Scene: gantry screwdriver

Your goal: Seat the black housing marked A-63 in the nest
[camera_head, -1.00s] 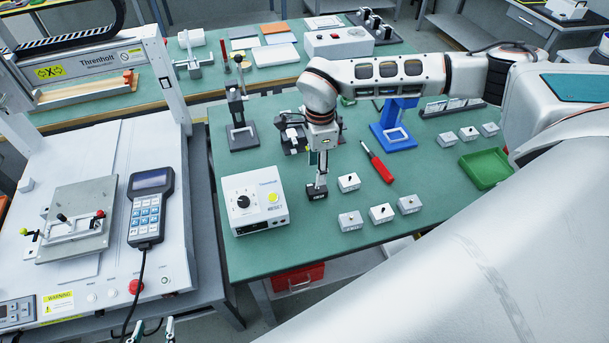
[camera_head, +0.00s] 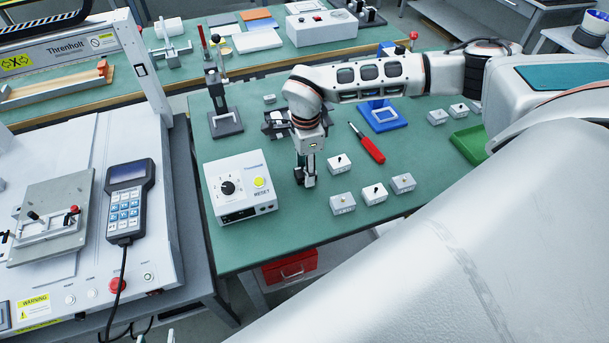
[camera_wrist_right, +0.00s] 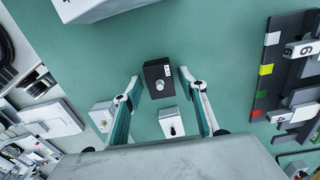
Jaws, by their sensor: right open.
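My right gripper (camera_wrist_right: 160,82) is open, with a gap to the housing on both sides. Only the tips of my left gripper (camera_head: 155,337) show at the bottom edge, apart and empty. A metal plate with a clamp fixture (camera_head: 48,228), apparently the nest, lies on the white gantry machine at left.
Several white housings (camera_head: 373,193) stand right of my right gripper; one (camera_wrist_right: 171,122) is close to its fingers. A control box (camera_head: 240,187) stands left of it. A handheld pendant (camera_head: 128,202) lies beside the clamp fixture.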

